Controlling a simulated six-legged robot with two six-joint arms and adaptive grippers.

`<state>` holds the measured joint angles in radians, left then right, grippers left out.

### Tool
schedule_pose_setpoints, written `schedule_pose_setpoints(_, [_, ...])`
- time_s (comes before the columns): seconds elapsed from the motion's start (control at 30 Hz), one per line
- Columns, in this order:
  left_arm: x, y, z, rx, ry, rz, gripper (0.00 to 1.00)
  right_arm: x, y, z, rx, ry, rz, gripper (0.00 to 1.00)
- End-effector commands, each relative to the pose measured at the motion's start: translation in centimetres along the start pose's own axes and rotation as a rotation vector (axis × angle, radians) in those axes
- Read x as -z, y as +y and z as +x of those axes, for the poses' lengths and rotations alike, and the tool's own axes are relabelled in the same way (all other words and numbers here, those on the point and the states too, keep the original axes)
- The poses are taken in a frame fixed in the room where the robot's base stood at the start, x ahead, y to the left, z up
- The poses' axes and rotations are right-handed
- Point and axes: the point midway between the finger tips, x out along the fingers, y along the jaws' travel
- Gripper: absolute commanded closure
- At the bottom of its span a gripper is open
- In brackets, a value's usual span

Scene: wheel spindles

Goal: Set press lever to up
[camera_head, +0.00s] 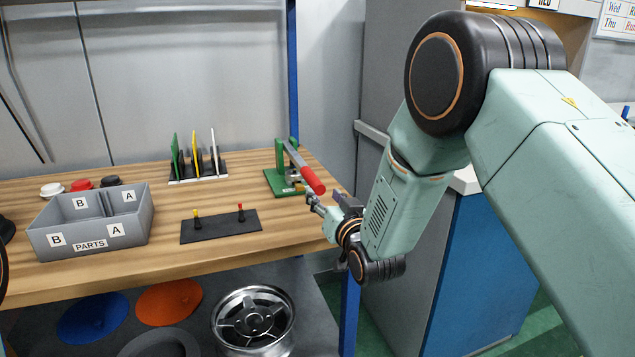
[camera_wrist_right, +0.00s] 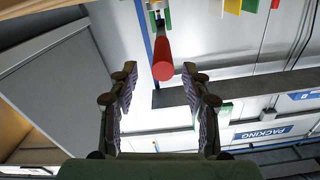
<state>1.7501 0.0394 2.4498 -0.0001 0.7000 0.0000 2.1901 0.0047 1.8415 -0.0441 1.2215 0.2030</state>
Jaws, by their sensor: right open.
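The green press (camera_head: 283,182) stands near the right end of the wooden table. Its grey lever slants down toward the front right and ends in a red handle (camera_head: 313,180). My right gripper (camera_head: 318,203) is just below and in front of the handle, apparently apart from it. In the right wrist view, the open, empty fingers (camera_wrist_right: 160,78) are spread wide, and the red handle (camera_wrist_right: 162,62) shows beyond them, between the tips. Part of the press is cut off at the top there. My left gripper is not in view.
A grey parts bin (camera_head: 90,222) and a dark plate (camera_head: 220,226) with two small pegs sit left of the press. A rack (camera_head: 198,170) with coloured panels stands behind. A blue post (camera_head: 349,315) supports the table near my right wrist. A wheel (camera_head: 253,318) lies below.

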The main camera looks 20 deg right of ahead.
Motion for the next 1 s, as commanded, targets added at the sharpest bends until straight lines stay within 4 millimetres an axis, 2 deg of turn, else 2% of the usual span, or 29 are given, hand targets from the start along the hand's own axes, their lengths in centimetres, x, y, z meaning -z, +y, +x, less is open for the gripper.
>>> schedule_pose_setpoints(0.17, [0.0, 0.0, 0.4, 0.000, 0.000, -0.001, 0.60, -0.1, -0.1, 1.1, 0.002, 0.004, 0.006, 0.52])
schedule_pose_setpoints(0.4, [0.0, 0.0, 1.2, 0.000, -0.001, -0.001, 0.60, -0.1, 0.0, 4.5, 0.001, 0.003, 0.006, 0.52])
schedule_pose_setpoints(0.6, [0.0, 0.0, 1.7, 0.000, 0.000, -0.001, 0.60, -0.1, 0.1, 6.7, 0.001, 0.003, 0.006, 0.52])
schedule_pose_setpoints(1.0, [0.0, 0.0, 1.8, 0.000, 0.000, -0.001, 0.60, 0.1, 0.3, 7.7, 0.000, 0.001, 0.006, 0.52])
